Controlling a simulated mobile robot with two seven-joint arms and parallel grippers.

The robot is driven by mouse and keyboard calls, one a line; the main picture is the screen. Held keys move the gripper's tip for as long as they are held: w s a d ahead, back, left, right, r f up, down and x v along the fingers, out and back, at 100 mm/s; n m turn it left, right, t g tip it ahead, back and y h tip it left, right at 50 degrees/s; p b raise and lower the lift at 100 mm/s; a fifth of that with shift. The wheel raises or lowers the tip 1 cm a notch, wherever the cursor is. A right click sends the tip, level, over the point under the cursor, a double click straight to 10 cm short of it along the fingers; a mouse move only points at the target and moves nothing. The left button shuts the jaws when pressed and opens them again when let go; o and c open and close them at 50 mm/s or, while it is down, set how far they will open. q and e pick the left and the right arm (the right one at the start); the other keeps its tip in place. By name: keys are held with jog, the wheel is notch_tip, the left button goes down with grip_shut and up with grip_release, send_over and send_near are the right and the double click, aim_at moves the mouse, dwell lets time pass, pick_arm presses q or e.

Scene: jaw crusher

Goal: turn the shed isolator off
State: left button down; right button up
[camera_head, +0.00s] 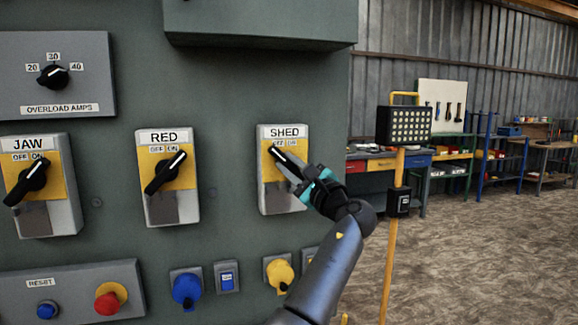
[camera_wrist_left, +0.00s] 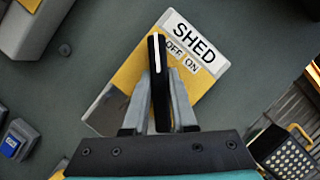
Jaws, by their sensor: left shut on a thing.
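The SHED isolator (camera_head: 283,205) is a grey box with a yellow plate on the green panel. Its black handle (camera_head: 289,162) has a white line and points up and left, to the OFF side. My left gripper (camera_head: 297,181) is shut on this handle. In the left wrist view the black handle (camera_wrist_left: 158,85) stands between the two grey fingers, its white-marked end beside the OFF label. The fingers cover part of the plate. My right gripper is not in view.
The RED isolator (camera_head: 167,205) and JAW isolator (camera_head: 35,222) are to the left, both handles pointing up and right. Below are a blue socket (camera_head: 186,288), a yellow socket (camera_head: 280,273) and a red stop button (camera_head: 107,302). A yellow post (camera_head: 392,240) stands right of the panel.

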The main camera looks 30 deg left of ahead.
pick_arm(q)
jog(key=c, duration=0.7)
grip_release()
jog(key=v, duration=1.5)
jog(key=shift+d+f, duration=0.1)
jog(key=shift+d, duration=0.05)
